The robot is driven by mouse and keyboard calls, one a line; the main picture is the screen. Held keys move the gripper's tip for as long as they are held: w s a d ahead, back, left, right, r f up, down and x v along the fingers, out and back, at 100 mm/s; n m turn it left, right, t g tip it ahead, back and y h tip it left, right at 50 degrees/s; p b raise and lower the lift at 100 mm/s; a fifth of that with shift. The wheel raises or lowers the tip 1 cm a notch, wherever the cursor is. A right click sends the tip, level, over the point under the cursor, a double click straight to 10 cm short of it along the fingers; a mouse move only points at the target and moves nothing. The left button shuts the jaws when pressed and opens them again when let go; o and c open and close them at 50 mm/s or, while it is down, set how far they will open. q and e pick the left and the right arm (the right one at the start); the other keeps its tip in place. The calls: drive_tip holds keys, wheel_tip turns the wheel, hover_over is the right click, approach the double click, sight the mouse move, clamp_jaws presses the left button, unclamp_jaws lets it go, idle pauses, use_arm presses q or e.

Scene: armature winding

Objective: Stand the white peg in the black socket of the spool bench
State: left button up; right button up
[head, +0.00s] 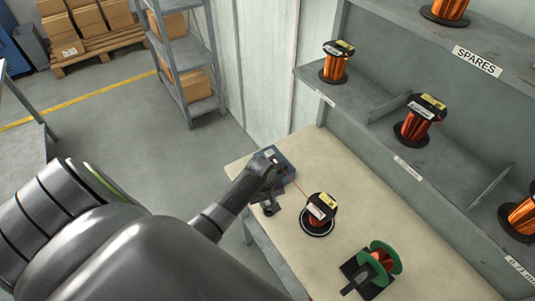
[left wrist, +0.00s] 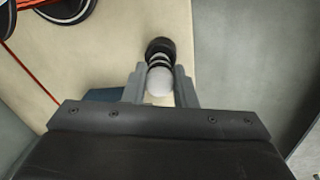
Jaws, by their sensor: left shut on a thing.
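My left gripper (head: 268,199) is over the near left end of the spool bench (head: 365,222). In the left wrist view its two grey fingers (left wrist: 158,85) are shut on the white peg (left wrist: 160,84), whose rounded white end faces the camera. A black ringed part (left wrist: 160,47), seemingly the socket, shows just beyond the peg with a thin pale band between its dark rings. I cannot tell whether the peg stands inside it or only lines up with it. My wrist and gripper hide the peg in the head view. My right gripper is not in view.
A blue-grey box (head: 284,164) sits beside the gripper, with a red wire running to a black-flanged copper spool (head: 319,213). A green-flanged spool (head: 379,259) stands further right. Shelves (head: 395,145) with copper spools rise behind the bench. The bench between gripper and front edge is narrow.

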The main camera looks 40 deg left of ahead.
use_arm(q)
drive_tip(key=shift+f+b, duration=0.5)
drive_tip(key=shift+f, duration=0.5)
idle(0.4)
drive_tip(key=o, duration=0.9)
drive_tip(key=shift+o, duration=0.2)
drive_tip(key=shift+r, duration=0.1)
wheel_tip(320, 180, up, 17)
drive_tip(key=s+b, duration=0.1)
drive_tip(key=s, duration=0.1)
drive_tip(key=shift+a, duration=0.35)
